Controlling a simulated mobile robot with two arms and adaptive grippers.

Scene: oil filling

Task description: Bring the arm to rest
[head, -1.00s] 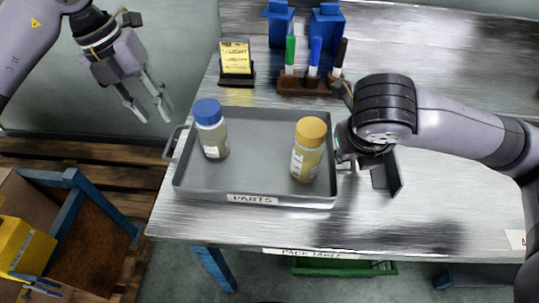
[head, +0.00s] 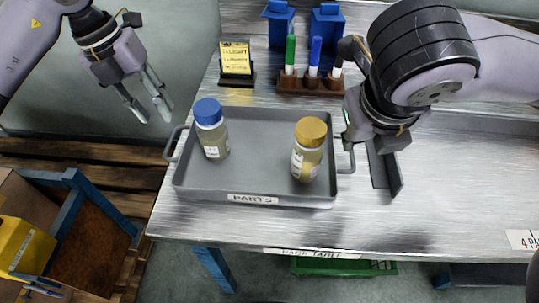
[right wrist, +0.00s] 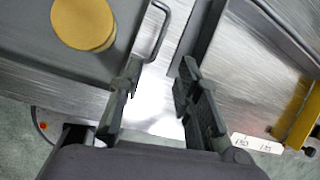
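My right gripper is over the table just beyond the right end of the grey tray (head: 250,120). In the right wrist view, its two fingers (right wrist: 158,88) are apart with nothing between them; in the head view they are mostly hidden behind the wrist. A bottle with a yellow cap (head: 308,155) stands in the right part of the tray; its cap (right wrist: 84,22) shows in the wrist view, apart from the fingers. A bottle with a blue cap (head: 211,130) stands in the tray's left part. My left gripper (head: 147,115) hangs open and empty left of the table.
A pen holder (head: 305,84) with several markers and a yellow note stand (head: 237,65) stand behind the tray. A dark upright plate (head: 384,170) is just right of the tray handle. The table's right side is largely clear. A yellow box (head: 22,248) is at lower left.

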